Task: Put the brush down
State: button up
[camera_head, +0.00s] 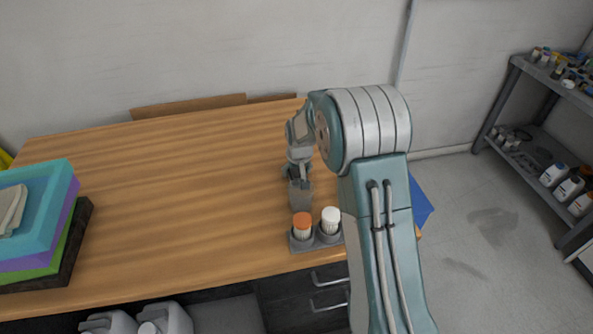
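My gripper (299,172) points down over the right part of the wooden table (170,190). It is directly above or at the mouth of a grey cup-like container (301,197). The fingers are small and dark here, and I cannot tell whether they are open or shut. I cannot make out a brush; it may be hidden by the gripper or inside the container.
A grey holder (301,245) with an orange-capped bottle (302,224) and a white-capped bottle (330,219) stands in front of the container. Stacked coloured trays (45,213) are at the left. The table's middle is clear. Shelving (517,92) stands at the right.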

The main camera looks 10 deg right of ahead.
dwell(0.4)
jog(key=v, duration=1.2)
jog(key=shift+r, duration=0.25)
jog(key=s+r+t, duration=0.1)
jog(key=s+r, duration=0.5)
jog(key=s, duration=0.5)
jog(key=s+r+t, duration=0.1)
jog(key=s+r, duration=0.6)
jog(key=s, duration=0.4)
jog(key=s+f, duration=0.1)
jog(key=s, duration=0.9)
jog(key=shift+s+f, duration=0.15)
jog(key=shift+s, duration=0.1)
